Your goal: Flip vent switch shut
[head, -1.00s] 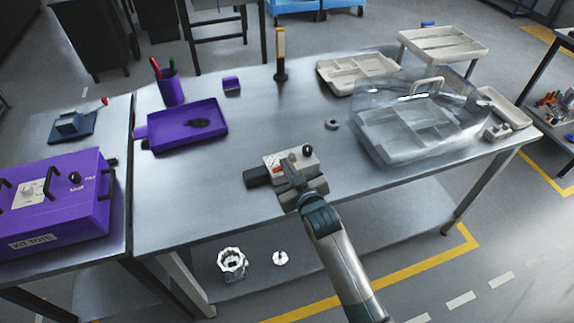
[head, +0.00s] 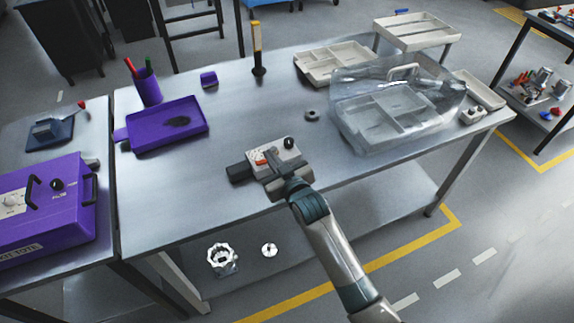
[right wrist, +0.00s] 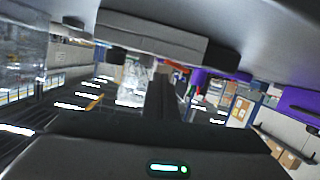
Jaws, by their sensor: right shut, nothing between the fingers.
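A small light-topped switch box (head: 284,153) sits near the front edge of the steel table, with a black knob (head: 289,143) at its right end. An orange-red part (head: 261,161), perhaps the vent switch lever, shows on its left side; its exact position is too small to tell. My right gripper (head: 271,160) is shut and empty. It reaches over the front of the box, close beside the orange-red part, and hides part of the panel; contact cannot be told. In the right wrist view the dark fingers (right wrist: 161,98) point toward a grey block-like body (right wrist: 150,38). My left gripper is out of view.
A purple tray (head: 150,143) and a purple pen cup (head: 148,90) stand at the left of the table. A clear cover lies over a light divided tray (head: 365,134) at right. A dark ring (head: 312,115) lies between. The table's middle left is clear.

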